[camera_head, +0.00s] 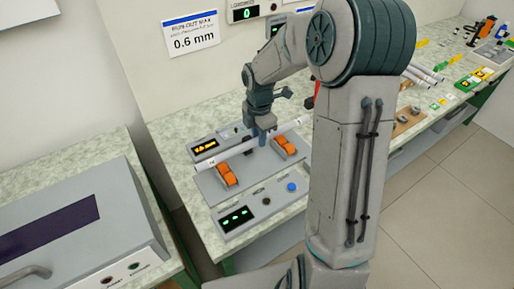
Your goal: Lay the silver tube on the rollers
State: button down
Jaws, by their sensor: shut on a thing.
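The silver tube (238,148) is a long pale rod lying at a slant across the picture. My gripper (265,137) is shut on it, right of its middle. The orange rollers stand on a grey plate, one set at the left (227,175) and one at the right (285,146). The tube passes along their far upper ends in the picture. I cannot tell whether it touches them or hangs just above. The tube's right end is close to my arm, which hides part of the bench there.
A panel with green lights (236,216) and a blue button (291,187) lies in front of the rollers; an amber display (204,147) is behind. A sign (191,34) reads 0.6 mm. More rods (424,76) lie at the right. A grey machine (80,225) stands at the left.

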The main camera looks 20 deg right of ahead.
jog(key=shift+s+a+f, duration=0.4)
jog(key=shift+s+f, duration=0.1)
jog(key=shift+f, duration=1.9)
jog(key=shift+f, duration=0.15)
jog(key=c, duration=1.3)
grip_release()
jog(key=shift+o, duration=0.2)
